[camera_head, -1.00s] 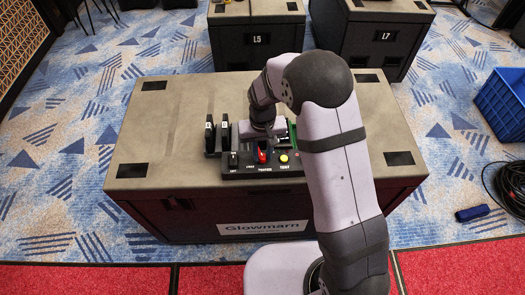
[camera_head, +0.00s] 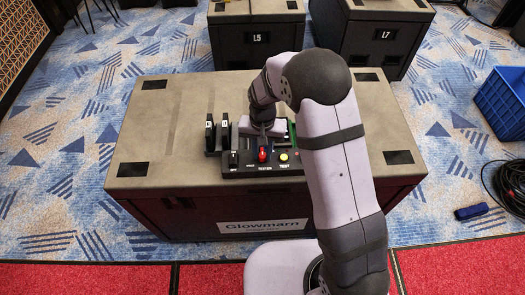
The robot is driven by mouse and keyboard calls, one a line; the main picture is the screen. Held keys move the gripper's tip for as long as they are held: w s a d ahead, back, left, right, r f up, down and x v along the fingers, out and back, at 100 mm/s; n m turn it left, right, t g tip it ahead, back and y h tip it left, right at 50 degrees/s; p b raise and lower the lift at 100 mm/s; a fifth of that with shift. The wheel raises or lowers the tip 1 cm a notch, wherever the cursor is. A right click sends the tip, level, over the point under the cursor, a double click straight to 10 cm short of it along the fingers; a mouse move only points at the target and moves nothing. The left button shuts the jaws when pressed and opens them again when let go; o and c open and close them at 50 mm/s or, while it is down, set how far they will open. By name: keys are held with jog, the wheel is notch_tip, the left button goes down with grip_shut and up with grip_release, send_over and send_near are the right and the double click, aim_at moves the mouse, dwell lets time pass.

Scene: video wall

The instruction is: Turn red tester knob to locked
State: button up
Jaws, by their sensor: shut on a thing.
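The red tester knob (camera_head: 262,155) sits on a black tester panel (camera_head: 235,173) near the front of the grey case top. A yellow button (camera_head: 283,157) is to its right. My gripper (camera_head: 262,145) points down from the arm and is shut on the red knob. Its fingers are small and partly hidden by my wrist. The knob's exact angle and the small labels on the panel are hard to read at this size.
Two black upright modules (camera_head: 217,135) stand just left of my gripper, and a green board (camera_head: 292,132) lies behind to the right. The left and right of the case top (camera_head: 160,120) are clear. A blue crate (camera_head: 503,105) stands on the floor at right.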

aim_at(262, 153)
jog(key=o, duration=1.1)
jog(key=shift+c, duration=0.2)
jog(key=shift+r+b, duration=0.65)
jog(key=shift+r, duration=3.05)
jog(key=shift+w, duration=0.1)
jog(key=shift+w+n, duration=0.25)
jog(key=shift+n, duration=0.65)
jog(key=s+d+f+n+g, duration=0.1)
jog(key=s+d+f+n, duration=0.15)
jog(key=s, duration=0.55)
jog(key=s+d+f+n+g, duration=0.1)
jog(key=s+d, duration=0.2)
jog(key=s, duration=0.5)
jog(key=s+d+r+m+t+p, duration=0.2)
jog(key=s+d+r+m, duration=0.1)
jog(key=d+r, duration=0.3)
jog(key=shift+s+d+r+p, duration=0.35)
jog(key=shift+s+r, duration=0.3)
jog(key=shift+r, duration=0.65)
